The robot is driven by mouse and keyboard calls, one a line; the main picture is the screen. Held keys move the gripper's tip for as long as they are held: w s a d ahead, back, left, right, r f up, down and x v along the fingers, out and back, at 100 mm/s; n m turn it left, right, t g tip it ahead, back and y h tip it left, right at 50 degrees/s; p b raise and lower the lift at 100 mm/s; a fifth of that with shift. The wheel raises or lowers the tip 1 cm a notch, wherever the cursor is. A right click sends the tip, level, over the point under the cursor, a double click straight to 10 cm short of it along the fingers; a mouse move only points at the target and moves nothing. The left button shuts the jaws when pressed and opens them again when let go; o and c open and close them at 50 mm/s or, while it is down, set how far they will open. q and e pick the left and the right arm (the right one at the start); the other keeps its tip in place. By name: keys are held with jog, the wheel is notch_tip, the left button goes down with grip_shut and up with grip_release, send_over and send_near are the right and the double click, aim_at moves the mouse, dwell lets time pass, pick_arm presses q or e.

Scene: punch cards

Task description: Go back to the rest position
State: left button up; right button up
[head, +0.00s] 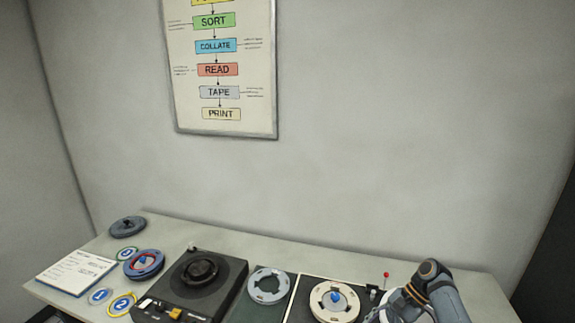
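My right arm (441,288) shows at the bottom right, a dark grey bent joint with an orange band, over the right end of the table (478,289). Its lower parts run out of the bottom of the picture. The fingertips of the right gripper cannot be made out, so I cannot tell if it is open or shut. My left arm and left gripper are not in view.
A tape deck (222,294) stands mid-left. Reels lie around: a grey one (128,227), a blue-grey one (144,265), a pale one (269,286), a cream one (335,300). A paper sheet (76,272) lies left. A wall chart (222,125) hangs behind.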

jog(key=s+f+n+h, duration=0.1)
jog(key=s+f, duration=0.1)
jog(key=s+f+n+h, duration=0.1)
jog(key=s+f, duration=0.1)
jog(key=s+a+f+n+h, duration=0.1)
jog(key=s+f, duration=0.1)
jog(key=shift+f+t, duration=0.3)
jog(key=s+f+n+t+h, duration=0.1)
jog(key=s+f+n+h, duration=0.1)
jog(key=s+n, duration=0.3)
jog(key=s+r+n+t+h, duration=0.4)
jog(key=s+r, duration=0.4)
jog(key=s, duration=0.4)
jog(key=s+d+f+g+b, duration=0.2)
jog(key=f+b, duration=0.9)
jog(key=f, duration=2.6)
pick_arm(q)
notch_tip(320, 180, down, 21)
jog(key=b, duration=0.9)
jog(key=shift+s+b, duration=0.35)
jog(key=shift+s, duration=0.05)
pick_arm(e)
jog(key=s+d+f, duration=0.1)
jog(key=s+f, duration=0.8)
jog(key=f, duration=0.4)
jog(key=s+d+f, duration=0.1)
jog(key=s+f, duration=0.9)
jog(key=f, duration=0.3)
jog(key=shift+d+f, duration=0.15)
jog(key=shift+f, duration=0.1)
